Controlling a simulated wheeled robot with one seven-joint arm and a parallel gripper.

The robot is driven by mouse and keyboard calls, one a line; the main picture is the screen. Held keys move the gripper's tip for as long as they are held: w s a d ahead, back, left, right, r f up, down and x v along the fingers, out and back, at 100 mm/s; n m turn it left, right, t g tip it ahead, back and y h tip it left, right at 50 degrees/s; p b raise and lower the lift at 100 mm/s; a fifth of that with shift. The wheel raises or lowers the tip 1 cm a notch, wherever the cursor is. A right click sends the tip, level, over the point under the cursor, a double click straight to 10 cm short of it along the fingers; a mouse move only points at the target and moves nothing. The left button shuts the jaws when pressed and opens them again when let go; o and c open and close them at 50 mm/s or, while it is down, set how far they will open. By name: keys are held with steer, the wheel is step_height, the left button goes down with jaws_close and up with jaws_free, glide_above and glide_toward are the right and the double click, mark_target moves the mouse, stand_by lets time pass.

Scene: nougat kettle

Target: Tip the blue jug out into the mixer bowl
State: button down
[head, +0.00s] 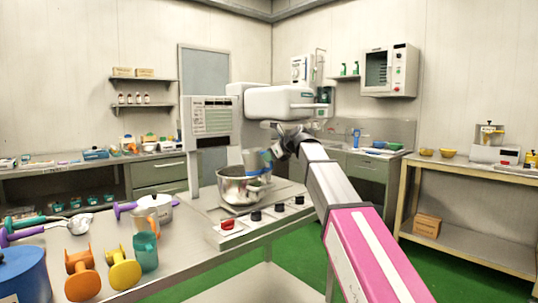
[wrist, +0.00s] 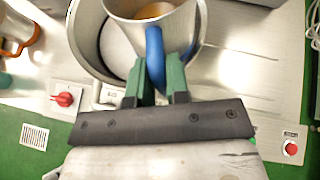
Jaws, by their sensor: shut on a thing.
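My gripper (wrist: 160,80) is shut on the blue handle of the blue jug (wrist: 143,28), between its two green fingers. The jug has a grey metal body, and an orange-brown filling shows inside it. In the head view the jug (head: 250,158) is above the mixer bowl (head: 237,188), close to upright; any slight tilt is hard to tell. The bowl is steel and stands under the mixer head. In the wrist view its rim (wrist: 76,42) curves around and below the jug. My gripper (head: 268,155) is at the jug's right side. The bowl's contents are mostly hidden.
The mixer head (head: 280,101) overhangs behind the bowl. A control strip with a red switch (head: 228,225) and dark knobs lies in front. An orange-handled jug (head: 152,210), a teal cup (head: 146,252) and orange and yellow holders stand at the left of the steel counter.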

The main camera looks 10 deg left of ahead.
steer(key=shift+a+n+h, duration=0.1)
steer(key=shift+n+h, duration=0.2)
steer(key=shift+h, duration=0.2)
steer(key=s+a+r+n+t+h, duration=0.2)
steer(key=a+r+n+t+h, duration=0.1)
steer(key=a+h, duration=0.4)
steer(key=s+a+r+n+t+h, duration=0.3)
steer(key=a+r+n+t+h, duration=0.1)
steer(key=a+h, duration=0.3)
steer(key=shift+r+n+h, duration=0.9)
steer(key=shift+h, duration=0.4)
